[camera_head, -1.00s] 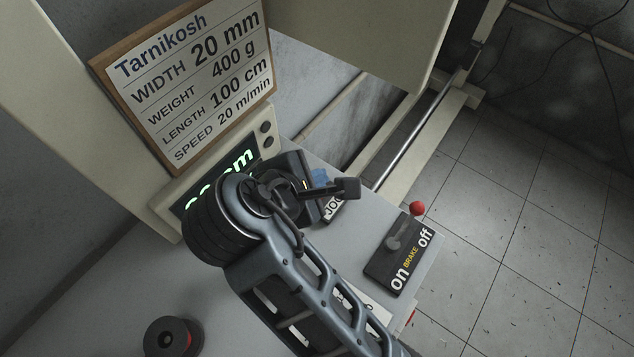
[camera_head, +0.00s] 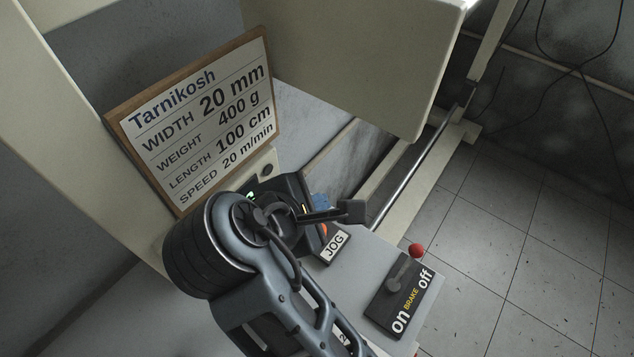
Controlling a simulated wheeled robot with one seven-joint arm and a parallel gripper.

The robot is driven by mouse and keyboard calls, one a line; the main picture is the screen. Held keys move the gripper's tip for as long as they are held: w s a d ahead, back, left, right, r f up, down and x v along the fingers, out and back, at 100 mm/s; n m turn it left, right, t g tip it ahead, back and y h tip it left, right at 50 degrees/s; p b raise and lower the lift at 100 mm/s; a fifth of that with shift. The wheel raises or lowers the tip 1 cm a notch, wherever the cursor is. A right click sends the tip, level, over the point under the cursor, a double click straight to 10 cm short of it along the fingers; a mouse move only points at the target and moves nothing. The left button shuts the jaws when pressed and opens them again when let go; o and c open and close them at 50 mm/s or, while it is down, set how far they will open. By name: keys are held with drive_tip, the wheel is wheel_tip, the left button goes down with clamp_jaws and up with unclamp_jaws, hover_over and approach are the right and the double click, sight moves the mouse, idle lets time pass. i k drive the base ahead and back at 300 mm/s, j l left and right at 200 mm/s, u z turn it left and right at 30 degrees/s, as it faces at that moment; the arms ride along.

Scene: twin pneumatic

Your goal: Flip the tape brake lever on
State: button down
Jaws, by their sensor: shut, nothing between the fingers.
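The tape brake lever has a red ball knob (camera_head: 417,250) and a grey pivot on a black brake plate (camera_head: 386,315) at the lower right. The plate reads "off" at its upper right end and "on" at its lower left end. The knob is at the "off" end. My gripper (camera_head: 352,211) is shut and empty. It is above the panel, up and left of the knob and apart from it.
A JOG control (camera_head: 334,246) is just below my gripper, partly hidden by it. My arm covers much of the panel. A sign board (camera_head: 200,120) stands behind at the left. A beige machine housing (camera_head: 360,60) hangs above. Tiled floor is open at the right.

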sight(415, 250)
drive_tip(key=k, duration=1)
